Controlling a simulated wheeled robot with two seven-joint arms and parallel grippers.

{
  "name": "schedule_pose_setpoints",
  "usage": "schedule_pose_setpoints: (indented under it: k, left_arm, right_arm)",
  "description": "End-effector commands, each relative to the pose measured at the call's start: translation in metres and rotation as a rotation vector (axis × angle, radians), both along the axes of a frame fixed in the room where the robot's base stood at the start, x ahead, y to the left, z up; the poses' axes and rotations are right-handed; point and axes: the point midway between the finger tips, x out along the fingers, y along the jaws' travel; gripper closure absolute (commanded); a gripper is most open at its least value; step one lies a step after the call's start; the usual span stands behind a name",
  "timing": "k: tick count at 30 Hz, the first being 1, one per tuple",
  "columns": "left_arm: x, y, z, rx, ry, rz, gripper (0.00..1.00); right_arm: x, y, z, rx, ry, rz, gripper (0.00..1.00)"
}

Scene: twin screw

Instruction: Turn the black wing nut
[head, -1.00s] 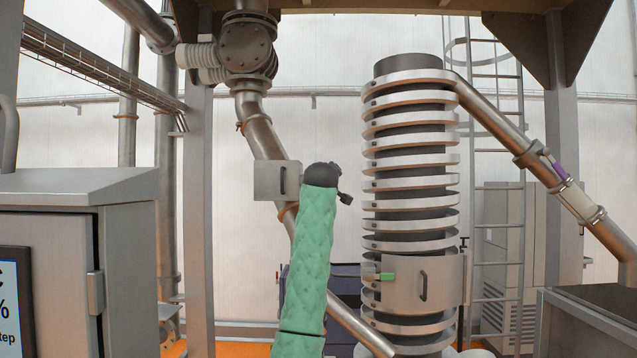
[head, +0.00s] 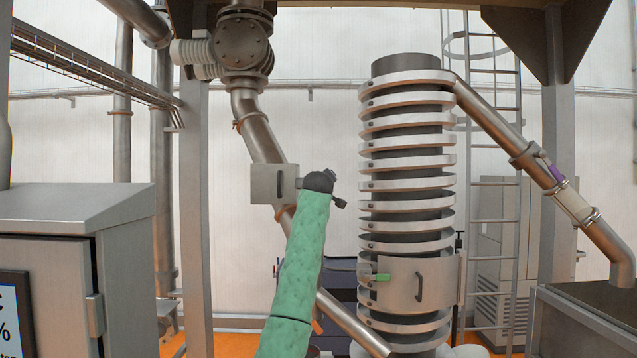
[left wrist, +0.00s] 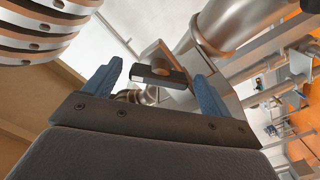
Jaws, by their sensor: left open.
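My left arm in its green sleeve rises from the bottom of the head view to a dark wrist (head: 319,182) at the right edge of a small metal box with a black handle on the left pipe. The fingers are hard to make out there. In the left wrist view, my left gripper (left wrist: 156,66) is open. A dark bar on a metal part (left wrist: 158,76) shows between its blue fingers, with no visible grip on it. I cannot tell whether this bar is the black wing nut. A small black T-shaped piece (head: 459,241) stands right of the hatch on the ringed column. My right gripper is not in view.
A slanted pipe (head: 262,138) runs behind the box. A grey cabinet (head: 75,210) stands at the left.

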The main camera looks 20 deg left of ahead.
Motion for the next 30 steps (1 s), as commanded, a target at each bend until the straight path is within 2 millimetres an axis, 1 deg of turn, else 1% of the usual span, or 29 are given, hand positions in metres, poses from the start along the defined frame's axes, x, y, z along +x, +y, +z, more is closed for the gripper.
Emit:
schedule_pose_setpoints:
  k: [7,11,12,14,23,30]
  left_arm:
    - [0.000,0.000,0.000,0.000,0.000,0.000,0.16]
    - [0.000,0.000,0.000,0.000,0.000,0.000,0.42]
    - [0.000,0.000,0.000,0.000,0.000,0.000,0.50]
    - [0.000,0.000,0.000,0.000,0.000,0.000,0.61]
    - [0.000,0.000,-0.002,0.027,0.008,0.000,0.61]
    - [0.000,0.000,-0.003,0.144,0.040,0.000,0.61]
  right_arm:
    - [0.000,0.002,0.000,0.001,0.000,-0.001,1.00]
    - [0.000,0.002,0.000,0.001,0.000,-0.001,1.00]
    - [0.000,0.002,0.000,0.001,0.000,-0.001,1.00]
    - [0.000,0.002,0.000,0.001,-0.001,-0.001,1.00]
    - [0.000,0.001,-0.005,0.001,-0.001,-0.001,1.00]
    - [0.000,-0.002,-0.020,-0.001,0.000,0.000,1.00]
